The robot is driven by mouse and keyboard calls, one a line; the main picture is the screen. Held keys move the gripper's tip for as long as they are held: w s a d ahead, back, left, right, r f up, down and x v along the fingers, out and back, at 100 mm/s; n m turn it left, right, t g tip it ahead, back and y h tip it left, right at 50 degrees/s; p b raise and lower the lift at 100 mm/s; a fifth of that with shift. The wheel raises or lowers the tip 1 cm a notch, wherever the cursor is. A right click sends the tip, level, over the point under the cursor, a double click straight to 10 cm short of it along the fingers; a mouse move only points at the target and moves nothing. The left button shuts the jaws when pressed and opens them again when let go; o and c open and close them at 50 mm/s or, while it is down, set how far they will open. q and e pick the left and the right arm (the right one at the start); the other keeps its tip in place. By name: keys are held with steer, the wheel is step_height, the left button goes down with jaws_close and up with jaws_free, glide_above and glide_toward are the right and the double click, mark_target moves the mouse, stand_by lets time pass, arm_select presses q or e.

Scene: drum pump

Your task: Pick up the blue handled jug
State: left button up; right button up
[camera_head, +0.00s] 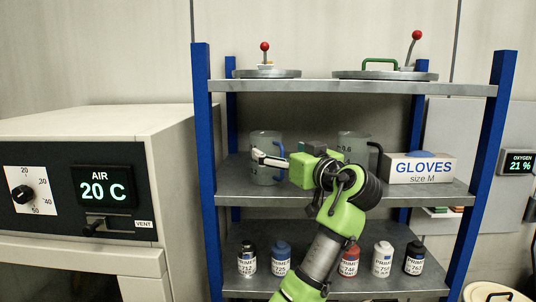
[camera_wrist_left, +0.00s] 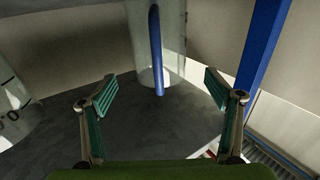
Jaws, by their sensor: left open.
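The jug with the blue handle (camera_head: 262,143) is clear and stands on the middle shelf, left of centre. In the left wrist view its blue handle (camera_wrist_left: 156,50) is upright between and beyond the two fingers. My left gripper (camera_head: 283,158) is open, in front of the jug's handle side, and hides part of it. In the left wrist view the spread fingers of my left gripper (camera_wrist_left: 160,76) have nothing between their pads. I cannot tell the exact gap to the handle. My right gripper is not in view.
A second clear jug with a dark handle (camera_head: 355,146) stands to the right, partly behind my arm. A GLOVES box (camera_head: 420,168) is farther right. Several bottles stand on the lower shelf (camera_head: 340,285). A blue rack post (camera_head: 205,160) rises at the left.

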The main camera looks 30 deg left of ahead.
mark_target(275, 147)
arm_select(q)
steer(key=x, duration=0.2)
steer(key=shift+a+f, duration=0.2)
steer(key=shift+a, duration=0.1)
steer(key=p, duration=0.1)
steer(key=w+a+p, duration=0.1)
steer(key=p, duration=0.1)
steer(key=shift+a+r, duration=0.3)
steer(key=x, duration=0.1)
steer(key=p+x, duration=0.1)
steer(key=x, duration=0.1)
steer(key=shift+f+p, duration=0.25)
steer(key=shift+p, duration=0.15)
steer(key=shift+w+a+f, duration=0.15)
steer(key=c, duration=1.2)
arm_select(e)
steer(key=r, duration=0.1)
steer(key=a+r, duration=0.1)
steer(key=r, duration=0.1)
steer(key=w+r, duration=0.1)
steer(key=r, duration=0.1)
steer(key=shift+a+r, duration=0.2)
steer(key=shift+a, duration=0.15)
